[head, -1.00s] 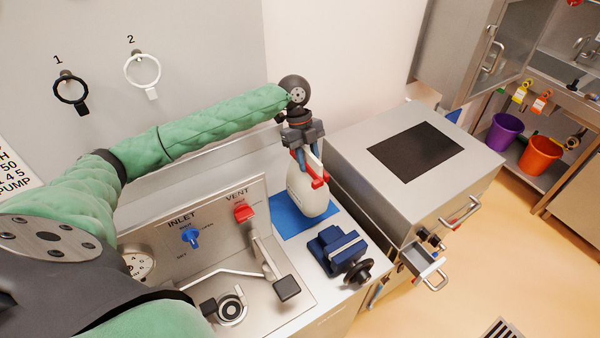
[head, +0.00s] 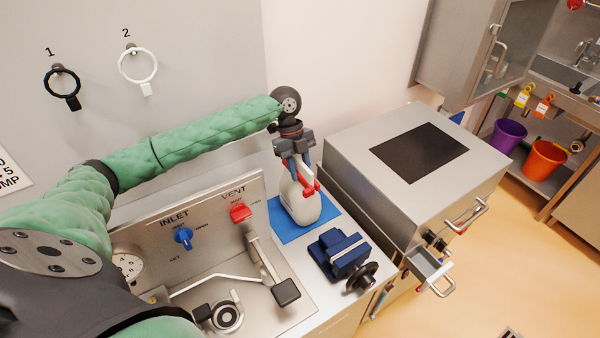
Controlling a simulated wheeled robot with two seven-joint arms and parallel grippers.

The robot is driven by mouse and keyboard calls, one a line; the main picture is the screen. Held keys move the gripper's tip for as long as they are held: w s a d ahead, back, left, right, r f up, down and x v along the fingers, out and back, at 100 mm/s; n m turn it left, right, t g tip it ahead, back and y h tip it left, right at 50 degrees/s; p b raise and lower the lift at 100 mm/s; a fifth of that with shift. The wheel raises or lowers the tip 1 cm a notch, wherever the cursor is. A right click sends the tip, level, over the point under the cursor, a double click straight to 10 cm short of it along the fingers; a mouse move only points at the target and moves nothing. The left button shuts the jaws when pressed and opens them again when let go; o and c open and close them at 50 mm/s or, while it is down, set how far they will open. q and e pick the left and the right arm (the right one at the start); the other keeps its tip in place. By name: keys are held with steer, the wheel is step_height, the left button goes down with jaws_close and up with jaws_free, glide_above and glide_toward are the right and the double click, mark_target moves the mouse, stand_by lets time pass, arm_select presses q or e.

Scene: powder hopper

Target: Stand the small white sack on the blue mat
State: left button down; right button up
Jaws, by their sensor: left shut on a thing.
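The small white sack (head: 302,204) is upright over the blue mat (head: 284,232), and its lower end appears to be on or just above the mat. My left gripper (head: 305,184) is shut on the top of the sack, its red-tipped fingers around the neck. The gripper hides part of the sack's upper end. The blue mat shows around the sack's base, mostly to its left and front. My right gripper is not in view.
A dark blue vise (head: 338,252) stands just in front of the mat. A panel with a blue inlet knob (head: 183,236) and red vent knob (head: 240,212) is to the left. A steel box (head: 365,185) stands close on the right.

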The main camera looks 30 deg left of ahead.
arm_select(q)
steer(key=shift+f, duration=0.1)
stand_by(0.3)
steer(key=c, duration=1)
jaws_free()
steer(key=shift+c, duration=0.2)
